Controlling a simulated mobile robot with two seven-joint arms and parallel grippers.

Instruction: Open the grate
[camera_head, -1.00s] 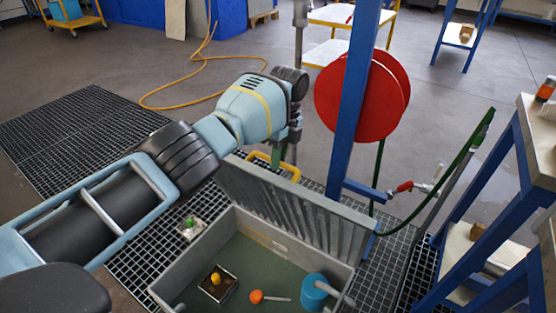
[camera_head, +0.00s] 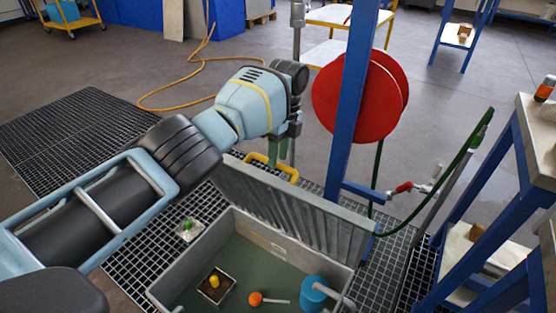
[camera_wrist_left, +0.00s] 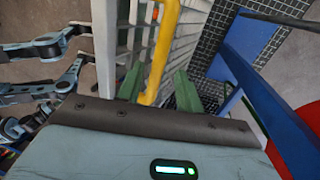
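The grey slatted grate (camera_head: 285,205) stands raised and leaning back along the far edge of an open grey pit box (camera_head: 190,267). Its yellow handle (camera_head: 270,164) is at the top edge; it also shows in the left wrist view (camera_wrist_left: 162,50). My left gripper (camera_head: 285,151) is just above and behind the handle. In the left wrist view its green fingers (camera_wrist_left: 158,88) are apart, with the handle's end between them, closer to the left finger. I cannot tell whether they touch. My right gripper does not show clearly in either view.
Inside the box are a tray with a yellow knob (camera_head: 215,284), an orange-ended part (camera_head: 256,299) and a blue cylinder (camera_head: 313,293). A blue post (camera_head: 352,100) with a red reel (camera_head: 389,95) stands right of my left gripper. A blue rack (camera_head: 510,200) is at the right.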

